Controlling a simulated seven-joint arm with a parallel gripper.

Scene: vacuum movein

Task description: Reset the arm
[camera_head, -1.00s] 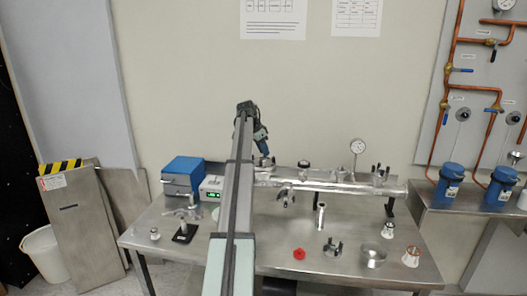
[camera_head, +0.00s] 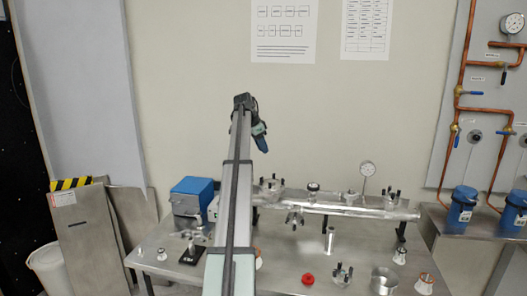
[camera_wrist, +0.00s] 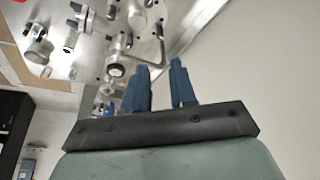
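My arm (camera_head: 238,180) reaches up and forward over the table in the head view. My gripper (camera_head: 262,145) hangs near its far end, in front of the bare wall and above the metal vacuum tube (camera_head: 345,207). In the wrist view, my gripper's two blue fingers (camera_wrist: 161,82) stand apart, with a gap and nothing between them. They touch nothing that I can see. My arm hides part of the table and the equipment behind it.
The steel table (camera_head: 270,278) bears a blue box (camera_head: 190,196), a red part (camera_head: 308,279), a metal cup (camera_head: 383,280) and several small metal fittings. Blue containers (camera_head: 462,208) stand on a right-hand shelf below copper pipes (camera_head: 455,125). The space around my gripper is clear.

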